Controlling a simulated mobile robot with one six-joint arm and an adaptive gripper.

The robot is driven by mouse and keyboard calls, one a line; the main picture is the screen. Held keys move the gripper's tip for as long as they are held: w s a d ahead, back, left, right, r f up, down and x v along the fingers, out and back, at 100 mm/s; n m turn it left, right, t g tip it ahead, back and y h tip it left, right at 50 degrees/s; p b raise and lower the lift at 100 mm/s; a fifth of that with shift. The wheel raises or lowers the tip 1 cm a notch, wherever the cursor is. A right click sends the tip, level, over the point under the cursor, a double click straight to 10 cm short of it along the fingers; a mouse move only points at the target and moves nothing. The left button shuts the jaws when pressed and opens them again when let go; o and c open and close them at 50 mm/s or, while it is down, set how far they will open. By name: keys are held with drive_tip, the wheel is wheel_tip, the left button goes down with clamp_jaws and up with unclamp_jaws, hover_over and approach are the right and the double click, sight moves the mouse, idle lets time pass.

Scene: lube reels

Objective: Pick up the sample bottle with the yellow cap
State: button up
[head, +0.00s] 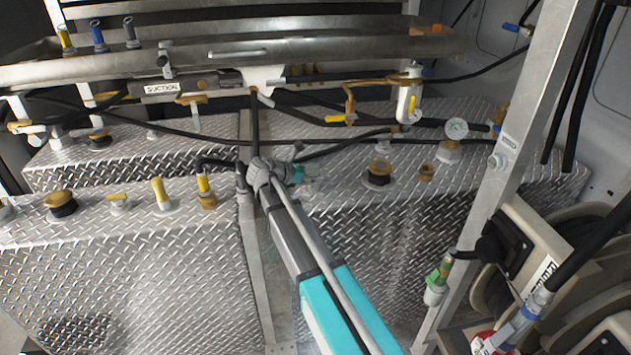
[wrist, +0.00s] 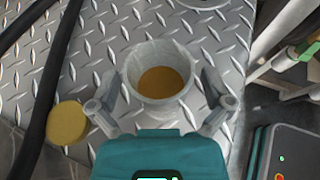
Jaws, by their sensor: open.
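In the wrist view, a pale grey, round, cup-like thing (wrist: 160,62) with an amber centre is seen from above, between the two fingers of my gripper (wrist: 160,100). I cannot tell whether it is the sample bottle or whether the fingers touch it. A flat yellow disc (wrist: 67,123), perhaps a cap, shows to its left. In the head view my gripper (head: 297,173) is over the diamond-plate tank top, with something pale and translucent (head: 310,186) beside it, blurred. My gripper is open. No bottle with a yellow cap can be made out for sure.
Black hoses (head: 250,142) cross above the tank tops (head: 335,205). A metal rack (head: 240,50) is behind; a metal post (head: 495,170) and reels (head: 570,270) are at right.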

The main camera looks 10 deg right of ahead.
drive_tip(key=shift+c, duration=0.3)
drive_tip(key=c, duration=1.2)
drive_tip(key=shift+c, duration=0.2)
drive_tip(key=shift+r, duration=0.1)
wheel_tip(320, 180, up, 3)
drive_tip(key=p, duration=0.2)
drive_tip(key=shift+f+p, duration=0.2)
drive_tip(key=shift+p, duration=0.2)
drive_tip(key=s+a+r+p, duration=0.3)
drive_tip(key=s+r+p, duration=0.7)
drive_tip(key=s, duration=0.3)
drive_tip(key=shift+s+a, duration=0.15)
drive_tip(key=shift+s, duration=0.2)
drive_tip(key=shift+r, duration=0.1)
